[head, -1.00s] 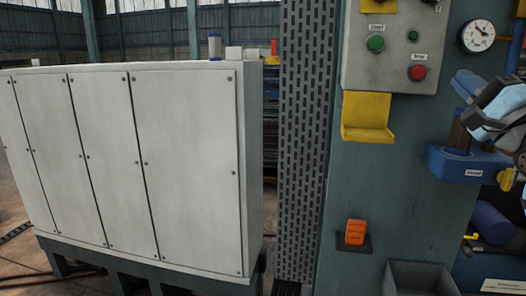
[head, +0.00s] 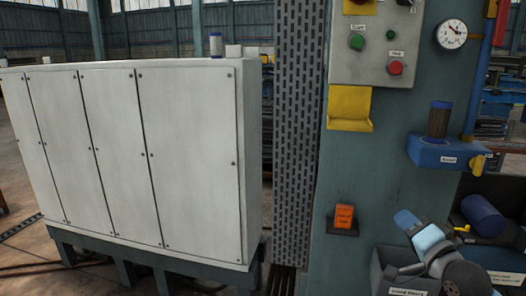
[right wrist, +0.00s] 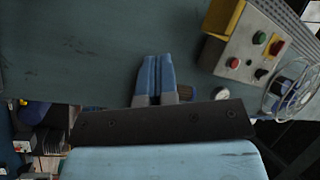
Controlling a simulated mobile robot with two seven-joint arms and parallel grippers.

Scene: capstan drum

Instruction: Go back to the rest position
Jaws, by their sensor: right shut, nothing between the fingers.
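My right gripper (head: 408,220) is at the lower right of the head view, in front of the green column (head: 330,185) and above the grey bin (head: 390,272). Its blue fingers point up and to the left. In the right wrist view the two fingers (right wrist: 155,68) lie together, shut and empty, with the green surface behind them. A blue bracket (head: 430,152) holding a dark brown cylinder with a blue top (head: 438,118) is up and to the right of the gripper, apart from it. My left gripper is not in view.
A control box (head: 375,45) with green and red buttons, a yellow holder (head: 349,108), an orange block (head: 344,217) and a gauge (head: 451,34) are on the column. White cabinets (head: 190,150) stand left. A blue cylinder (head: 483,215) is at the right.

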